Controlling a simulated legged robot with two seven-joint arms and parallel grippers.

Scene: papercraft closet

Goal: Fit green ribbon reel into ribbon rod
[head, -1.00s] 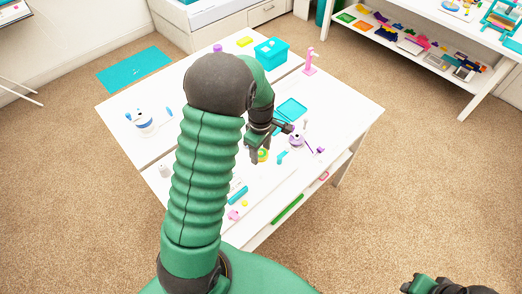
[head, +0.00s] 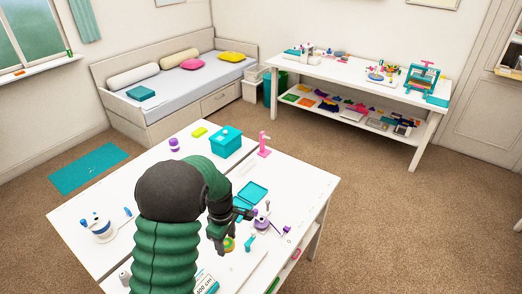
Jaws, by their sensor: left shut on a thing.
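My left gripper (head: 226,232) hangs over the white table in the head view. It is shut on a small yellow-green round thing (head: 229,244), apparently the green ribbon reel, partly hidden by the fingers. To its right stands a purple and white device (head: 261,219) with upright parts. A pink upright stand (head: 264,143) is at the far right edge of the table. I cannot tell which of these bears the ribbon rod. My right gripper is not in view.
The white table (head: 296,178) also carries a teal box (head: 226,142), a teal tray (head: 251,194), a purple spool (head: 174,144) and a blue-white device (head: 101,228). A second table (head: 345,65) stands at the back right. Carpet lies clear between the tables.

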